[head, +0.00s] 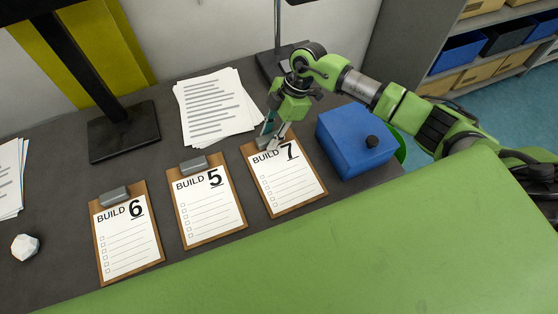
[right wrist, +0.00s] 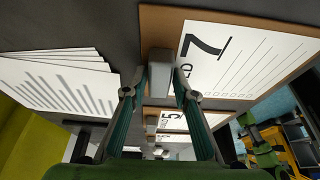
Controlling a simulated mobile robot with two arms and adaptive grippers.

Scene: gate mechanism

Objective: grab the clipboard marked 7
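The clipboard marked 7 (head: 287,181) is brown with a white "BUILD 7" sheet and lies flat on the dark desk, rightmost of three. It also shows in the right wrist view (right wrist: 240,62). My right gripper (head: 268,141) is at its top edge and hides its clip in the head view. In the right wrist view the two fingers (right wrist: 160,85) stand on either side of the grey clip (right wrist: 160,62), with a narrow gap showing; contact is not clear. My left gripper is not in view.
Clipboards marked 5 (head: 208,205) and 6 (head: 128,240) lie to the left. A blue box (head: 350,145) with a black knob stands close on the right. Papers (head: 213,108) lie behind. A green surface (head: 380,250) is in front.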

